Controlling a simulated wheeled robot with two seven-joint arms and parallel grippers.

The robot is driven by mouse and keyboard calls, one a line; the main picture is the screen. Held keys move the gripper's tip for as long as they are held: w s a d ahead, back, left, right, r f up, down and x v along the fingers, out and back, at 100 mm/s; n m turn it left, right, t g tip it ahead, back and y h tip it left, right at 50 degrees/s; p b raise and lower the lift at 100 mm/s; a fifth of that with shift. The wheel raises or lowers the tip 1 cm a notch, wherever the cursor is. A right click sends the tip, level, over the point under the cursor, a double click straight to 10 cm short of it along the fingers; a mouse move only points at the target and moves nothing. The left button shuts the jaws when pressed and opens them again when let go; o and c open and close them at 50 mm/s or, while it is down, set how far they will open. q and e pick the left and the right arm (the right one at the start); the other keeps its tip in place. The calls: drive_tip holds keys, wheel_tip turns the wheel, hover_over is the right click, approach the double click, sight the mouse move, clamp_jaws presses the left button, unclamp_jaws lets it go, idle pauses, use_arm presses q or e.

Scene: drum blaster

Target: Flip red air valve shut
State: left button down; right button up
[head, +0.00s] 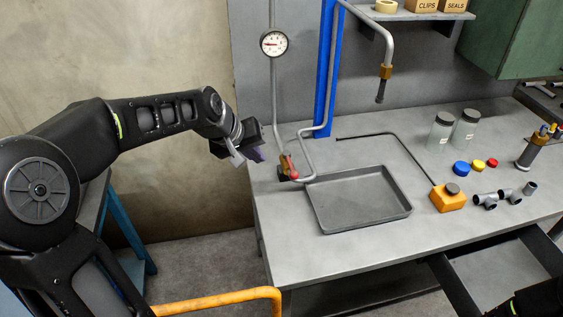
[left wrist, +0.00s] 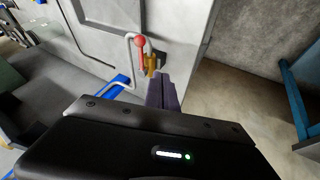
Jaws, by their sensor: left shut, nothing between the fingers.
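The red air valve (head: 288,165) is a small red lever on a brass body, on the grey pipe at the left end of the bench. In the left wrist view its round red knob (left wrist: 140,41) shows just beyond my fingers, with the brass body (left wrist: 151,66) below it. My left gripper (head: 258,154) is shut and empty, a little left of the valve in the head view. Its fingers also show in the left wrist view (left wrist: 162,92). A gap between fingers and lever cannot be judged surely. Of my right arm only a dark part shows; its gripper is out of view.
A pressure gauge (head: 273,43) is on the pipe above the valve. A blue post (head: 324,75) and bent pipe stand behind it. A grey tray (head: 357,222) lies on the bench to the right. An orange rail (head: 217,300) is in front.

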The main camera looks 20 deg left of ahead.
sight(290, 164)
use_arm(q)
drive_tip(key=w+d+f+p, duration=0.1)
drive_tip(key=w+d+f, duration=0.3)
drive_tip(key=w+f, duration=0.2)
drive_tip(key=shift+f+p, duration=0.2)
drive_tip(key=shift+p, duration=0.2)
use_arm(e)
wheel_tip(290, 164, up, 2)
